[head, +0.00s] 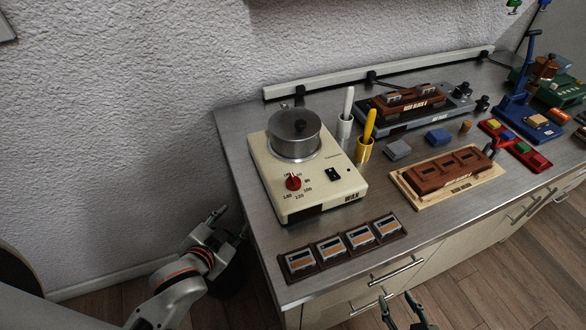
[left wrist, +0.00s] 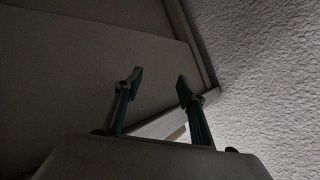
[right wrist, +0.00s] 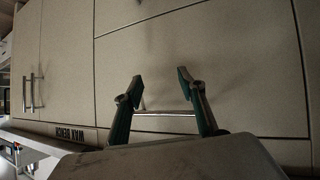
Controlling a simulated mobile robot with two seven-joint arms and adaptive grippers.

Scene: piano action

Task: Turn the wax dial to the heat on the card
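The cream wax heater (head: 325,200), marked WAX, stands at the left end of the metal bench with a lidded metal pot (head: 294,135) on top. Its red dial (head: 293,183) is on the front left, ringed by small numbers; its pointer seems to face up toward the pot, but the exact mark is too small to tell. I cannot make out a heat card. My left gripper (head: 231,220) is open and empty, off the bench's left edge and apart from the heater; its fingers also show in the left wrist view (left wrist: 158,82). My right gripper (head: 400,297) is open and empty before the bench front; its fingers show in the right wrist view (right wrist: 158,82).
A black switch (head: 333,174) is right of the dial. A dark tray (head: 345,246) of several blocks lies in front. Drawer handles (head: 397,270) stick out below the bench edge.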

